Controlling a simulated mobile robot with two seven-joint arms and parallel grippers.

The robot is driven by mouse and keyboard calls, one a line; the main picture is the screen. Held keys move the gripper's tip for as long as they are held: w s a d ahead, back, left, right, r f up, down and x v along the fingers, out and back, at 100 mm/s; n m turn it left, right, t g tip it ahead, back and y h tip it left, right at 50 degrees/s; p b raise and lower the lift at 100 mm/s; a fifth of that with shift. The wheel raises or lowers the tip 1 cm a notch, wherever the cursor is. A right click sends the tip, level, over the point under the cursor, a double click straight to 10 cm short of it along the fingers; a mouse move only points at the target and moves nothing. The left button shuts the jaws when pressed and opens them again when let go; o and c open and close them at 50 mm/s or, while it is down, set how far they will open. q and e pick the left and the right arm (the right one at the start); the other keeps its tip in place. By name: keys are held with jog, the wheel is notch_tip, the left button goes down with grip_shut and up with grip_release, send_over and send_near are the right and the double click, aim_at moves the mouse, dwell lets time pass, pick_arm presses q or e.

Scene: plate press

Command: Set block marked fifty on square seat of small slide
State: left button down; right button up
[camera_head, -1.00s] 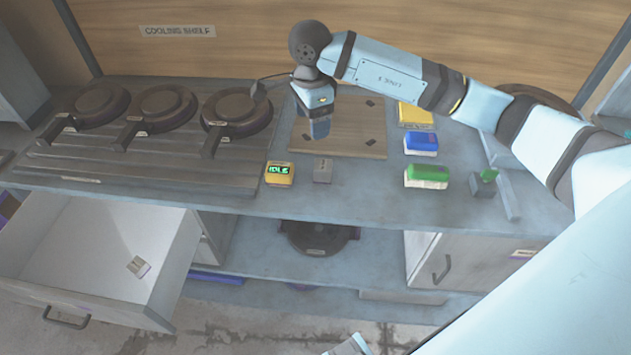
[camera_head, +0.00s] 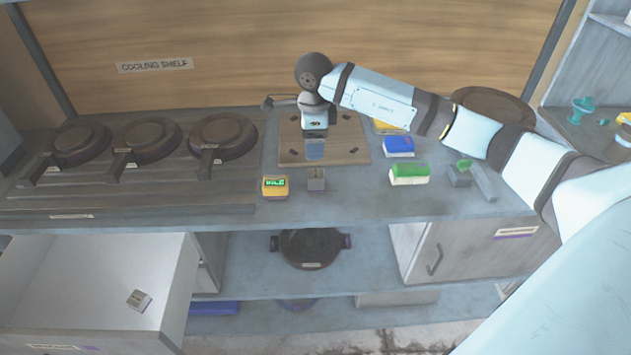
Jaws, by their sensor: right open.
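A small grey block (camera_head: 316,179) stands on the counter beside the yellow timer. Another small grey block (camera_head: 139,300) with a marking on top lies in the open drawer. Neither marking can be read at this size, so I cannot tell which says fifty. A small grey slide-like fixture (camera_head: 459,177) with a green knob stands on the counter's right part; its square seat cannot be made out clearly. My right gripper (camera_head: 315,152) points down over the wooden board, behind the counter block and apart from it. It is open, with nothing seen in it. My left gripper is not in view.
The yellow timer (camera_head: 275,187) and green-topped (camera_head: 409,174) and blue (camera_head: 398,147) boxes stand on the counter. Dark pans (camera_head: 222,136) sit at the left. The open drawer (camera_head: 75,285) juts out below. My right arm crosses above the counter's right side.

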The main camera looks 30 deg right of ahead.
send_over(313, 173)
jog(key=f, duration=0.4)
jog(key=shift+d+f, duration=0.25)
jog(key=shift+f, duration=0.05)
jog(key=f, duration=0.5)
jog(key=shift+s+a+p, duration=0.1)
jog(key=shift+a+p, duration=0.1)
jog(key=shift+p, duration=0.15)
jog(key=shift+f, duration=0.45)
jog(key=c, duration=1.2)
jog(key=shift+r, duration=0.1)
jog(key=shift+c, duration=0.2)
